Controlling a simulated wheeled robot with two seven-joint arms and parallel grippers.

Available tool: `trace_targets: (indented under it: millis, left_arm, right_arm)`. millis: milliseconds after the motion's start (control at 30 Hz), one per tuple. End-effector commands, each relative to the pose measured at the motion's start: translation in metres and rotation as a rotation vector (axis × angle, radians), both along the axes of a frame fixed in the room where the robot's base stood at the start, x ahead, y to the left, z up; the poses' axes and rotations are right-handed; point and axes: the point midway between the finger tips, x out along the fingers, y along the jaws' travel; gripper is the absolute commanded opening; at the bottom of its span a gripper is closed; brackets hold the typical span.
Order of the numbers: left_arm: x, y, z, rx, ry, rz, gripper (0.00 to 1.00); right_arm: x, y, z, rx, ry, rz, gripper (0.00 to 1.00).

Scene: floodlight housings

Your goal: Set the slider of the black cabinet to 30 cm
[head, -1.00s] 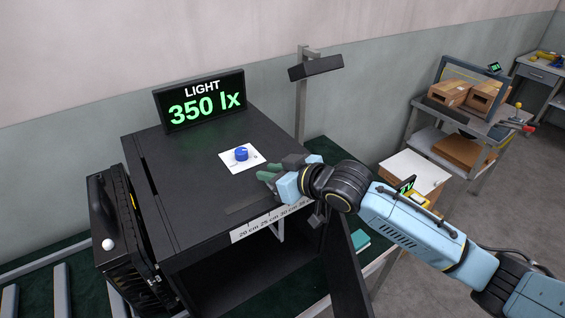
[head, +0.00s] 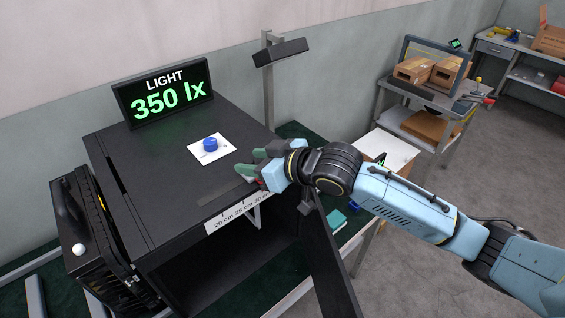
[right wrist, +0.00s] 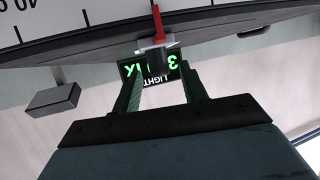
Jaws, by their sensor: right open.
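The black cabinet (head: 150,185) stands at the left in the head view, with a white centimetre scale (head: 238,213) along its front top edge. The marks 20, 25 and 30 cm show; my right gripper hides the rest. My right gripper (head: 250,163) is open at the front right of the cabinet top. The slider's red pointer (right wrist: 157,22) and dark knob (right wrist: 158,52) show in the right wrist view, just beyond and between the open fingers (right wrist: 160,72). Its exact reading cannot be told. My left gripper is not in view.
A blue dial (head: 210,144) on a white plate and a light display (head: 163,93) reading 350 lx are on the cabinet top. A lamp post (head: 268,85) stands behind. A black case (head: 85,235) is at the left. A trolley with boxes (head: 412,70) is at the right.

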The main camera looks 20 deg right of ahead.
Motion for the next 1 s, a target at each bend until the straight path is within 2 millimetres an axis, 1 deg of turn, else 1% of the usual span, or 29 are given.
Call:
trace_targets:
  millis: [33, 200, 300, 400, 600, 1000]
  left_arm:
    - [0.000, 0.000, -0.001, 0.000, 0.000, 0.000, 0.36]
    - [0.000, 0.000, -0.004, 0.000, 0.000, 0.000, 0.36]
    - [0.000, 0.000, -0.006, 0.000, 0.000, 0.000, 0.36]
    - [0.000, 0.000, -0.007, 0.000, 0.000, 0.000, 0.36]
    - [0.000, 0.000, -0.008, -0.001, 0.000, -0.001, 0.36]
    - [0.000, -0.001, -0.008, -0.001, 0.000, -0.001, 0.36]
  right_arm:
    - [-0.009, -0.007, 0.003, -0.004, 0.001, 0.000, 0.43]
    - [-0.038, -0.026, 0.017, -0.006, 0.001, 0.002, 0.43]
    - [-0.053, -0.037, 0.024, -0.005, 0.002, 0.001, 0.43]
    - [-0.063, -0.044, 0.030, -0.003, 0.003, -0.001, 0.43]
    - [-0.073, -0.051, 0.036, -0.002, 0.001, 0.000, 0.43]
    - [-0.073, -0.051, 0.036, -0.001, 0.002, 0.001, 0.43]
